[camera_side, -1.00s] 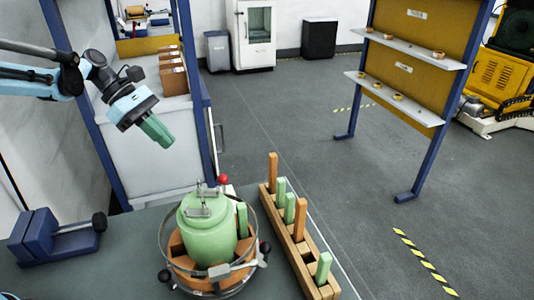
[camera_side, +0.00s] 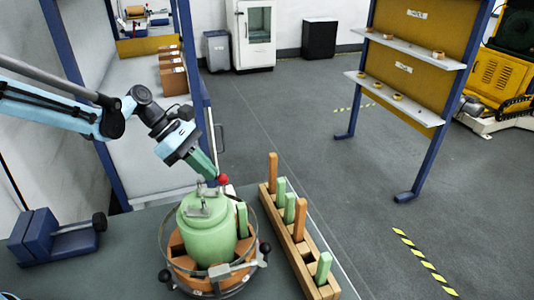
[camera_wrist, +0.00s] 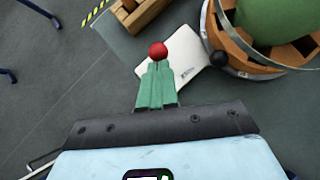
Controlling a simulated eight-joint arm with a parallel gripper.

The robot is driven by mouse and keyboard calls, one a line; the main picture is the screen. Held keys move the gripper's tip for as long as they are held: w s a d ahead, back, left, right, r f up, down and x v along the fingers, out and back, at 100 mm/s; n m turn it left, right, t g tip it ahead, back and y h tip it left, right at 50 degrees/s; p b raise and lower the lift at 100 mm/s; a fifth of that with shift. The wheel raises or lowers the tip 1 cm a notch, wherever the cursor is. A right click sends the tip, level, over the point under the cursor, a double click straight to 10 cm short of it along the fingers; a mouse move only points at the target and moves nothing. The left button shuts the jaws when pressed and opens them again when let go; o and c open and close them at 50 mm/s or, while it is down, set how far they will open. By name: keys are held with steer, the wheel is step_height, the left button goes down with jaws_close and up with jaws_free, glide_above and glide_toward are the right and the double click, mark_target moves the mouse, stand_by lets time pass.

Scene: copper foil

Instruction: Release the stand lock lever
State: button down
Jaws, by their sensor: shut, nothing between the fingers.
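A lever with a red ball knob (camera_side: 223,179) stands at the back right of the round stand (camera_side: 190,281). The stand holds a green rounded vessel (camera_side: 207,235) with a metal fitting on top. My gripper (camera_side: 212,175), with green fingers, is shut and empty, its tips just beside the red knob in the side view. In the wrist view the red knob (camera_wrist: 158,51) shows right at the tips of my gripper (camera_wrist: 156,66). I cannot tell whether they touch. The lever's shaft is mostly hidden.
A wooden rack (camera_side: 289,237) with green and orange sticks stands right of the stand. Black knobs (camera_side: 265,247) stick out from the stand's ring. A blue block fixture (camera_side: 50,238) sits at the left of the table. A white plate (camera_wrist: 186,58) lies below the knob.

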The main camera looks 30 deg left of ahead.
steer(key=shift+s+d, duration=0.15)
steer(key=shift+s, duration=0.05)
stand_by(0.3)
steer(key=shift+s+d+r+t+y, duration=0.1)
steer(key=shift+s+d+t+y, duration=0.1)
steer(key=shift+t+y, duration=0.2)
steer(key=shift+s+d+m+t+y, duration=0.6)
steer(key=shift+s+d+t+y, duration=0.25)
steer(key=shift+y, duration=0.15)
steer(key=shift+s+d, duration=0.3)
steer(key=shift+d, duration=0.05)
